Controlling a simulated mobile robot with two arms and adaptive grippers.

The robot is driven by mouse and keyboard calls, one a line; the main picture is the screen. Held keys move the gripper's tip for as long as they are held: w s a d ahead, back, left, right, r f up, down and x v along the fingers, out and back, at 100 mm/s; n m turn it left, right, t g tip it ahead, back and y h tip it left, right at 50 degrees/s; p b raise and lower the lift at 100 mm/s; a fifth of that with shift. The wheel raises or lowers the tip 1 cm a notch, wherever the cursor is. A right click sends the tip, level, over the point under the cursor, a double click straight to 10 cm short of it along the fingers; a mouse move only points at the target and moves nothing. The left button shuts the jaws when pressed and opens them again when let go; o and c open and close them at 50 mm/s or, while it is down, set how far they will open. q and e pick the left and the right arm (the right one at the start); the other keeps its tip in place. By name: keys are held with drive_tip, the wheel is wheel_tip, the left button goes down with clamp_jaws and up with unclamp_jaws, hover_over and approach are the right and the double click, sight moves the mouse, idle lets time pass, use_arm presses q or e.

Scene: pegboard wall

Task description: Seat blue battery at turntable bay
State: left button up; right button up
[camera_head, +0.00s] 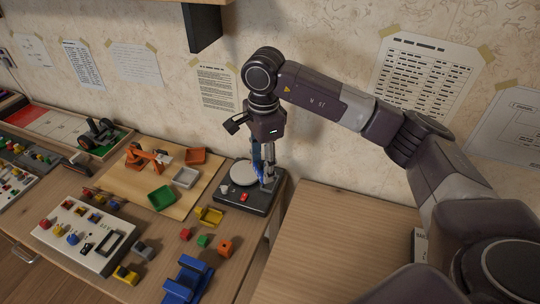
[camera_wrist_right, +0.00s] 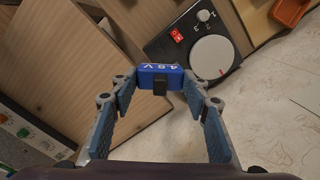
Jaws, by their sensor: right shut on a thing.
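The blue battery (camera_wrist_right: 162,72), marked "4.8 V", sits between the fingertips of my right gripper (camera_wrist_right: 160,84) in the wrist view. The gripper is shut on it. In the head view the right gripper (camera_head: 266,178) points down over the right part of the turntable (camera_head: 250,203), a dark box with a pale disc and a red switch. The turntable (camera_wrist_right: 165,50) lies just beyond the battery in the wrist view. The bay is hidden, and I cannot tell whether the battery touches the box. My left gripper is out of view.
A wooden board (camera_head: 118,182) holds an orange crane model (camera_head: 148,157) and a green tray (camera_head: 161,197). A white battery panel (camera_head: 72,226), a blue holder (camera_head: 188,280) and several coloured blocks lie in front. The wooden surface (camera_head: 335,240) to the right is mostly clear.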

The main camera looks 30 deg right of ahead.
sight(270, 184)
drive_tip(key=shift+w+d+f+m+b, duration=0.5)
drive_tip(key=shift+w+d+f+m, duration=0.35)
drive_tip(key=shift+f+m, duration=0.5)
drive_tip(key=shift+w+d+f+m+b, duration=0.5)
drive_tip(key=shift+w+d+f+m, duration=0.35)
drive_tip(key=shift+m, duration=0.95)
drive_tip(key=shift+w+d+f+m+b, duration=0.5)
drive_tip(key=shift+w+d+f+m, duration=0.35)
drive_tip(key=shift+f+m, duration=0.55)
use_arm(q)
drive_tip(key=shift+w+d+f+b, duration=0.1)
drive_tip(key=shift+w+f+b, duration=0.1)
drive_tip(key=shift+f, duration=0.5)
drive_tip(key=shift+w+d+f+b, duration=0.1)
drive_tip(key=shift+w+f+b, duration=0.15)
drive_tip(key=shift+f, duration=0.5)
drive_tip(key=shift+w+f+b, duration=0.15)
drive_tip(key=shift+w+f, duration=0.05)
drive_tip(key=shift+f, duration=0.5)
use_arm(e)
drive_tip(key=shift+f, duration=0.8)
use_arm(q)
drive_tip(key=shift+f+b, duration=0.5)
use_arm(e)
drive_tip(key=shift+a+f, duration=0.1)
drive_tip(key=shift+f, duration=0.9)
